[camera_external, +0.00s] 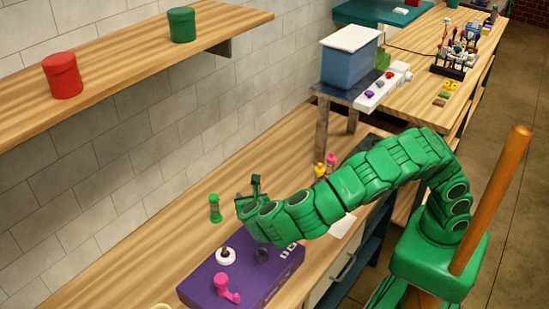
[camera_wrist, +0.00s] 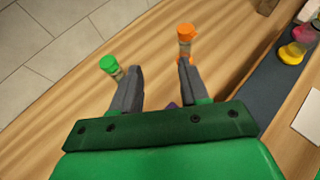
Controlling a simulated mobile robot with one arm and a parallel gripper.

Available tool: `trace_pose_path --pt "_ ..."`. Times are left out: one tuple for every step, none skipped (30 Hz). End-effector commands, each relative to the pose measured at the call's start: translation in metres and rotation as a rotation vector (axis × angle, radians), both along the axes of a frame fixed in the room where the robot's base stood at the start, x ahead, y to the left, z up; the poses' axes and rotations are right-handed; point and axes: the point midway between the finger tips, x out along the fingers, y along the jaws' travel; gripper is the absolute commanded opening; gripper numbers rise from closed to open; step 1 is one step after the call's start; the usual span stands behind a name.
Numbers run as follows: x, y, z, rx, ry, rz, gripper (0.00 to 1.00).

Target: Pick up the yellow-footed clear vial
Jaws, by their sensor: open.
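A small yellow piece (camera_wrist: 291,53) stands at the right edge of the wrist view, beside a pink piece (camera_wrist: 303,34). In the external view, a yellow-topped piece (camera_external: 320,170) is partly behind my arm. I cannot tell whether either is the yellow-footed clear vial. A clear vial with green ends (camera_external: 215,208) stands on the bench; its green top (camera_wrist: 109,64) shows near my left finger. An orange-ended clear vial (camera_wrist: 186,38) stands just beyond my right finger. My gripper (camera_wrist: 158,72) is open and empty above the bench; it also shows in the external view (camera_external: 249,190).
A purple box (camera_external: 207,284) with a white ring (camera_external: 226,257) and a pink piece (camera_external: 228,289) sits below my gripper. A dark strip (camera_wrist: 262,88) lies at right in the wrist view. A wooden shelf (camera_external: 130,55) overhangs the bench, holding red and green canisters.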

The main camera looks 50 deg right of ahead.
Motion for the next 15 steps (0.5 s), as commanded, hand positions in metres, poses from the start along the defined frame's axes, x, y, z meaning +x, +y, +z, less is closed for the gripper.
trace_pose_path --pt "-0.01 -0.012 0.003 -0.003 -0.003 -0.019 0.45" --pt "-0.016 -0.022 0.003 -0.005 -0.003 -0.034 0.45" --pt "-0.025 -0.034 0.003 -0.01 -0.004 -0.055 0.45" --pt "-0.032 -0.043 0.002 -0.011 -0.005 -0.071 0.45" --pt "-0.038 -0.052 0.003 -0.013 -0.006 -0.087 0.45" --pt "-0.047 -0.066 0.003 -0.015 -0.01 -0.111 0.45" --pt "-0.054 -0.076 0.004 -0.015 -0.011 -0.128 0.45" --pt "-0.06 -0.085 0.004 -0.016 -0.015 -0.144 0.45" --pt "-0.068 -0.097 0.003 -0.02 -0.015 -0.166 0.45" --pt "-0.073 -0.105 0.003 -0.02 -0.018 -0.18 0.45" --pt "-0.077 -0.112 0.004 -0.02 -0.021 -0.193 0.45" --pt "-0.083 -0.121 0.005 -0.019 -0.024 -0.209 0.45" --pt "-0.087 -0.127 0.005 -0.019 -0.026 -0.221 0.45" --pt "-0.091 -0.133 0.005 -0.02 -0.028 -0.232 0.45" --pt "-0.095 -0.14 0.005 -0.022 -0.03 -0.244 0.45"
